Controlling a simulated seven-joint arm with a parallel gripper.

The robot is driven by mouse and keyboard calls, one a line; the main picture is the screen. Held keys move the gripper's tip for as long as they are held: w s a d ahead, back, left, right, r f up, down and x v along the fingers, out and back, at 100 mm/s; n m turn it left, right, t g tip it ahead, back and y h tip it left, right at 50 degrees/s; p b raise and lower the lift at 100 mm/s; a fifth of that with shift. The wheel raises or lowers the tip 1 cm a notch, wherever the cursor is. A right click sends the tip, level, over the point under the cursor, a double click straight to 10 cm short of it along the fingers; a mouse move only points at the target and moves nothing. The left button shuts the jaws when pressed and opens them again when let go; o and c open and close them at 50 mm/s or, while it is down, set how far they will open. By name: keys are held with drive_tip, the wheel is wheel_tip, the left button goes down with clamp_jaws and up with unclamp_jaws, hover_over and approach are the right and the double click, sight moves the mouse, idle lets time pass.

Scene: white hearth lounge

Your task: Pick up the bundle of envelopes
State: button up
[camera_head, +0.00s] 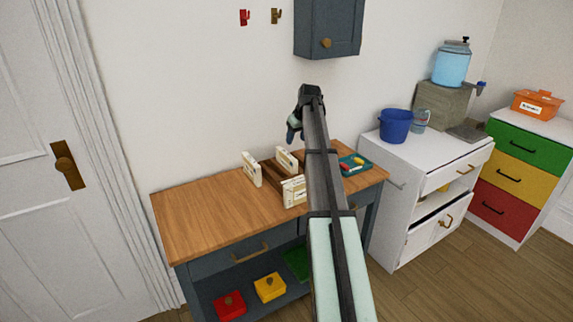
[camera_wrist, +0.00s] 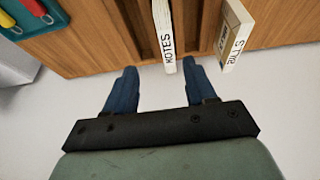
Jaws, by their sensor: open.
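Several cream, upright bundles with dark lettering stand in a brown wooden holder (camera_head: 270,183) on the wooden-topped table. I cannot tell which is the bundle of envelopes. In the head view they are a left one (camera_head: 251,169), a back one (camera_head: 286,160) and a front one (camera_head: 294,191). In the wrist view one is lettered NOTES (camera_wrist: 163,30) and another BILLS (camera_wrist: 236,35). My gripper (camera_head: 293,134) is open and empty above the table's back side. In the wrist view the NOTES end appears between my fingertips (camera_wrist: 160,67), nearer the right finger; contact is not visible.
A teal tray (camera_head: 354,170) with red and yellow things lies to the right on the table. The tabletop's left part (camera_head: 200,210) is clear. A wall cabinet (camera_head: 328,28) hangs above. A white cabinet (camera_head: 400,165) with a blue bucket (camera_head: 395,126) stands right.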

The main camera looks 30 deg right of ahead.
sight(287, 154)
drive_tip(key=x, duration=0.2)
drive_tip(key=a+x, duration=0.1)
drive_tip(key=x, duration=0.2)
drive_tip(key=w+x, duration=0.1)
drive_tip(key=x, duration=0.2)
drive_tip(key=shift+w+a+r, duration=0.1)
drive_tip(key=shift+a+r, duration=0.05)
drive_tip(key=x, duration=0.5)
drive_tip(key=shift+w+r, duration=0.1)
drive_tip(key=shift+r, duration=0.05)
drive_tip(key=shift+f, duration=0.4)
idle(0.3)
drive_tip(key=shift+c, duration=0.2)
clamp_jaws()
idle(0.3)
